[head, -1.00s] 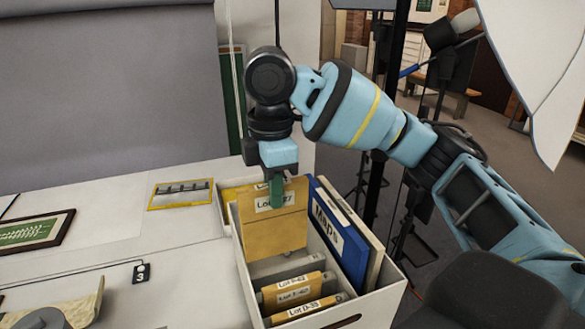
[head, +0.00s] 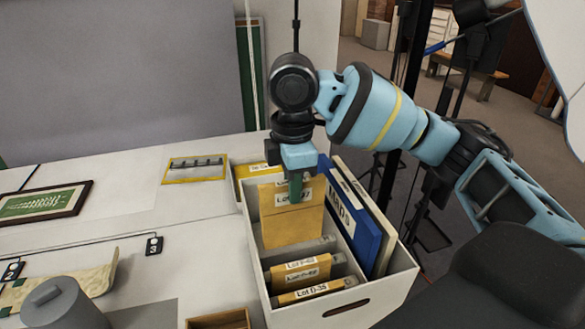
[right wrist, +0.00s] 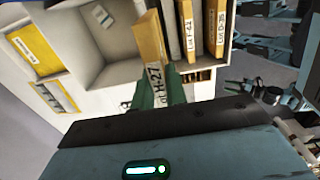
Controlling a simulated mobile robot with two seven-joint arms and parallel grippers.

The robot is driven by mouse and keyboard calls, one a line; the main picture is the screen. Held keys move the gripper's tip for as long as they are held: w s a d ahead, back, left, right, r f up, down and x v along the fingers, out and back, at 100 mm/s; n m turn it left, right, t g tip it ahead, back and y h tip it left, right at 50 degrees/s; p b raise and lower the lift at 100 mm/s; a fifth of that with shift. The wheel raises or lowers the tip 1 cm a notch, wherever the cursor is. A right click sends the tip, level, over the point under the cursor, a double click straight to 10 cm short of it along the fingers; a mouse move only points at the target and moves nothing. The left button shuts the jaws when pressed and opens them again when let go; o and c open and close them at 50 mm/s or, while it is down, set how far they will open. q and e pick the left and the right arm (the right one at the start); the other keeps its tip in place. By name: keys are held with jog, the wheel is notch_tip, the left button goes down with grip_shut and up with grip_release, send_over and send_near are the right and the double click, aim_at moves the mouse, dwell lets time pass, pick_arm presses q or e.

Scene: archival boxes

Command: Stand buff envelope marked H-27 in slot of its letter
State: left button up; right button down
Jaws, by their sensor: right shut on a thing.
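My right gripper (head: 296,187) is shut on the top edge of a buff envelope (head: 290,226) whose label reads Lot H-27. The envelope hangs upright, its lower part inside the back portion of a white box (head: 392,287). Another label shows just behind its top. Buff envelopes stand nearer the front of the box, one marked Lot D-35 (head: 312,291). In the right wrist view the held envelope (right wrist: 148,42) and its H-27 label show between green fingers (right wrist: 154,92). Whether its bottom touches the box floor is hidden.
A blue Maps folder (head: 363,222) and a pale board lean along the box's right side. A yellow-edged picture (head: 195,169), a framed green picture (head: 42,228) and a grey vessel (head: 65,303) lie to the left.

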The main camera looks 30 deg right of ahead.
aim_at(293, 242)
pick_arm(q)
jog(key=shift+s+d+f, duration=0.15)
jog(key=shift+s+f, duration=0.2)
jog(key=shift+s, duration=0.05)
pick_arm(e)
notch_tip(293, 242, down, 13)
jog(key=shift+r, duration=0.1)
pick_arm(q)
jog(key=shift+s+f+b, duration=0.1)
jog(key=shift+f+b, duration=0.05)
jog(key=shift+b, duration=0.15)
pick_arm(e)
jog(key=shift+f, duration=1.1)
jog(key=c, duration=1.3)
grip_release()
jog(key=shift+c, duration=0.2)
notch_tip(293, 242, up, 7)
jog(key=shift+r, duration=0.1)
jog(key=shift+r+p, duration=0.3)
jog(key=shift+r, duration=6.05)
pick_arm(q)
jog(key=shift+w+r, duration=0.45)
jog(key=shift+r, duration=0.1)
